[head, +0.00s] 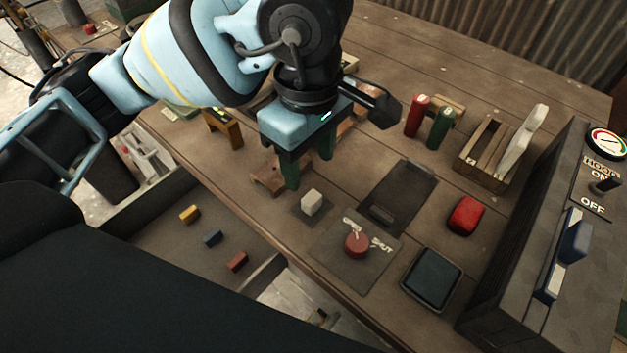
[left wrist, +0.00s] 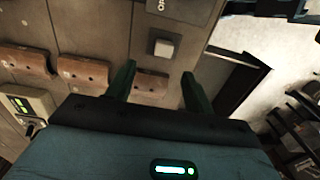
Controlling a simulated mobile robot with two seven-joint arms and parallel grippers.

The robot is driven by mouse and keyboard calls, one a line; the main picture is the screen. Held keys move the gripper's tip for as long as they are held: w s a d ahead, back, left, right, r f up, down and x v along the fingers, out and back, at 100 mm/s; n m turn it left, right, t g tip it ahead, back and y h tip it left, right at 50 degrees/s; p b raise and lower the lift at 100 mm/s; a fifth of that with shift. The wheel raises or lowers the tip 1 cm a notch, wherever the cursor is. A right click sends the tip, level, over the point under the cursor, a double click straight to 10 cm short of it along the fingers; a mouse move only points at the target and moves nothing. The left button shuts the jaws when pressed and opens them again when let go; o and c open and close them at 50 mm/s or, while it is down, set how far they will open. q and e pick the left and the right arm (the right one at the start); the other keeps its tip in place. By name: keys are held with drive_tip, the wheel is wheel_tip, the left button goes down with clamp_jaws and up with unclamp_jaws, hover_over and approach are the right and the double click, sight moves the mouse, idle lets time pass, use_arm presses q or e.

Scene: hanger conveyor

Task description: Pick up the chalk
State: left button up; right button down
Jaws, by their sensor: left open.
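No piece is clearly marked as chalk. Small yellow (head: 190,214), blue (head: 212,238) and red (head: 237,261) pieces lie apart in the open drawer (head: 165,252) in the head view; I cannot tell whether one is the chalk. A pale cube (head: 311,202) sits on a small dark plate on the bench; it also shows in the left wrist view (left wrist: 162,47). My left gripper (head: 309,168) points down over the bench, behind the pale cube. Its green fingers (left wrist: 158,78) are apart with nothing held between them. My right gripper is not in view.
Brown wooden blocks (left wrist: 82,72) lie near the left gripper. A red knob (head: 357,243) on a plate, a black clipboard-like panel (head: 398,196), a red box (head: 466,216) and a dark-topped pad (head: 432,279) stand to the right. A switch box (head: 520,260) bounds the right side.

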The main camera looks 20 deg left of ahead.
sight(311, 197)
use_arm(q)
drive_tip(key=shift+s+d, duration=0.1)
drive_tip(key=shift+s, duration=0.15)
drive_tip(key=shift+s+f, duration=0.15)
drive_tip(key=shift+s, duration=0.05)
drive_tip(key=shift+f, duration=1.35)
drive_tip(key=shift+d+f, duration=0.15)
drive_tip(key=shift+f, duration=2.2)
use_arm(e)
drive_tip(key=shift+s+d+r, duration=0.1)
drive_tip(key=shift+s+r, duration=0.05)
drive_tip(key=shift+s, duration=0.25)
use_arm(q)
drive_tip(key=shift+c, duration=0.3)
drive_tip(key=c, duration=1)
